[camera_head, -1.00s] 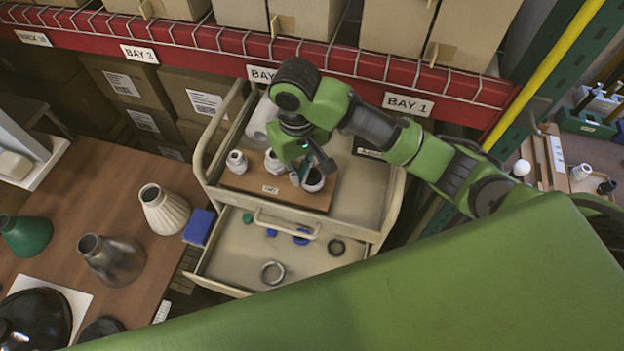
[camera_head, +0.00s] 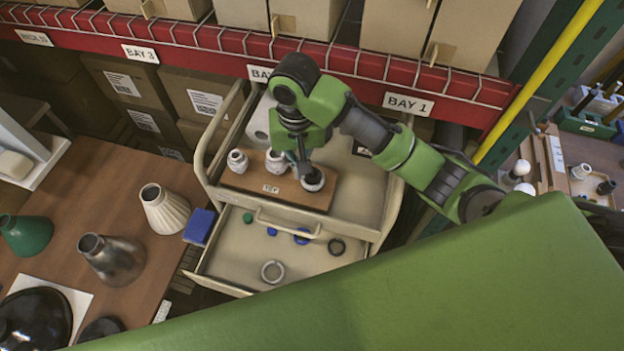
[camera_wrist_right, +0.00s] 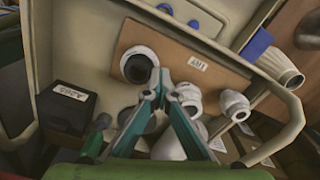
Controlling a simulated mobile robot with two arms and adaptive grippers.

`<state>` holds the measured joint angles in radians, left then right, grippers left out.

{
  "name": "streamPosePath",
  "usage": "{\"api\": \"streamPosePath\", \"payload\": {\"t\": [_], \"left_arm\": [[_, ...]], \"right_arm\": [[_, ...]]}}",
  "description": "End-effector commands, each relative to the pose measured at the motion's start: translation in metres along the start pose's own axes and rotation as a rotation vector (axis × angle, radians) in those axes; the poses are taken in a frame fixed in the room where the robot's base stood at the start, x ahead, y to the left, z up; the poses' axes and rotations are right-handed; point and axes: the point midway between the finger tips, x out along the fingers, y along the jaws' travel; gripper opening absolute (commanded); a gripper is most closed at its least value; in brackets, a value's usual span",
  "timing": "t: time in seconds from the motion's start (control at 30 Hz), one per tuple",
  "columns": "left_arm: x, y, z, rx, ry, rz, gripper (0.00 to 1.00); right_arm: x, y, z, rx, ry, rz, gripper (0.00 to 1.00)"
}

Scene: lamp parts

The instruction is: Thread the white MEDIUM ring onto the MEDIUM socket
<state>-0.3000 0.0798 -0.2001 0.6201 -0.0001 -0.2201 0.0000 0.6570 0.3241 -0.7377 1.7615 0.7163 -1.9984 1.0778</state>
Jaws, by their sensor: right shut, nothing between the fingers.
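Three white lamp sockets stand on a wooden board with a label: a left one (camera_head: 237,161), a middle one (camera_head: 276,162) and a right one (camera_head: 312,182). In the right wrist view, the right one (camera_wrist_right: 138,65) has a dark opening and a thick white rim. I cannot tell whether that rim is a separate white ring, or which socket is medium. My right gripper (camera_head: 303,172) points down beside the right socket. In the wrist view its fingertips (camera_wrist_right: 161,76) meet, with nothing between them, close to that socket's side. My left gripper is out of view.
A white roll (camera_head: 257,126) and a black box (camera_wrist_right: 66,107) flank the board. Lampshades stand on the left table.

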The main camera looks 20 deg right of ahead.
Motion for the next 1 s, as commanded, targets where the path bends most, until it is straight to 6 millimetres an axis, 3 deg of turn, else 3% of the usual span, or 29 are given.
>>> {"api": "streamPosePath", "payload": {"t": [0.13, 0.37, 0.47, 0.83, 1.0], "left_arm": [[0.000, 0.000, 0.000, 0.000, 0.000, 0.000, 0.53], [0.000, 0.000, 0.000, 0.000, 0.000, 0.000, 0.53], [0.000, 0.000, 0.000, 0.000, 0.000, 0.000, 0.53], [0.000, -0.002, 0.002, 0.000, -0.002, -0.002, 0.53], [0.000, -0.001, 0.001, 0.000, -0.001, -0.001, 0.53]], "right_arm": [[0.001, 0.003, -0.004, 0.118, 0.001, 0.007, 0.00], [0.001, 0.003, -0.004, 0.126, 0.000, 0.007, 0.00], [0.001, 0.003, -0.004, 0.125, -0.001, 0.007, 0.18], [0.001, 0.002, -0.003, 0.121, -0.001, 0.006, 0.18], [-0.010, 0.002, -0.005, 0.120, 0.004, 0.004, 0.18]]}}
